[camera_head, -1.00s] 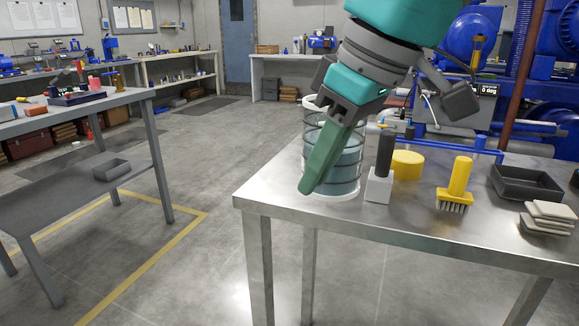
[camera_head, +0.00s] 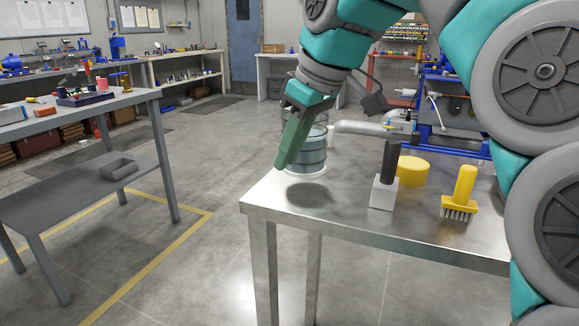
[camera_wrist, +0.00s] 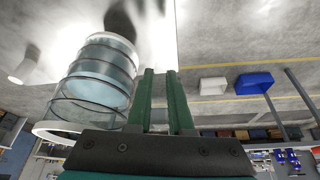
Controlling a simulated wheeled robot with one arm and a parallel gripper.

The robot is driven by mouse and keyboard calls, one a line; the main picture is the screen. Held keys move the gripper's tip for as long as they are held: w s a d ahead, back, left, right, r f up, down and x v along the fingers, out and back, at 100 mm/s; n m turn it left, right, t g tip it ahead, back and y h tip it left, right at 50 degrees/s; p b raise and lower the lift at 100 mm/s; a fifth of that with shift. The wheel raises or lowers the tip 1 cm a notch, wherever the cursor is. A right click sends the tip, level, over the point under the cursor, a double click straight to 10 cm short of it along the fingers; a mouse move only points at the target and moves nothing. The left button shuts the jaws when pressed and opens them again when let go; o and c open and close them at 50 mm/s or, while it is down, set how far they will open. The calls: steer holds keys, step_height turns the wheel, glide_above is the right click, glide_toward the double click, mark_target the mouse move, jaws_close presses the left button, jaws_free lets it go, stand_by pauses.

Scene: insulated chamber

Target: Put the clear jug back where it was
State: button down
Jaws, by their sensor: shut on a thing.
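The clear jug (camera_head: 311,160) is a see-through cylinder with dark rings and a bluish lower part. It hangs upright just above the near left corner of the metal table (camera_head: 340,220), with a dark shadow on the tabletop below it. My gripper (camera_head: 283,166) is shut on the jug at its side, its green fingers slanting down along it. In the wrist view the jug (camera_wrist: 95,80) shows left of my fingers (camera_wrist: 163,75). The exact part between the fingers, perhaps a handle, is not clear.
On the metal table right of the jug stand a white block with a dark handle (camera_head: 384,192), a yellow disc (camera_head: 412,170) and a yellow brush (camera_head: 461,190). The tabletop below the jug is bare. A grey workbench (camera_head: 150,97) stands at left across open floor.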

mark_target(289, 170)
steer(key=shift+f, duration=1.45)
steer(key=shift+f, duration=0.15)
steer(key=c, duration=0.8)
jaws_free()
steer(key=p+v, duration=0.1)
steer(key=v, duration=0.7)
steer(key=shift+w, duration=0.1)
steer(key=shift+f, duration=0.1)
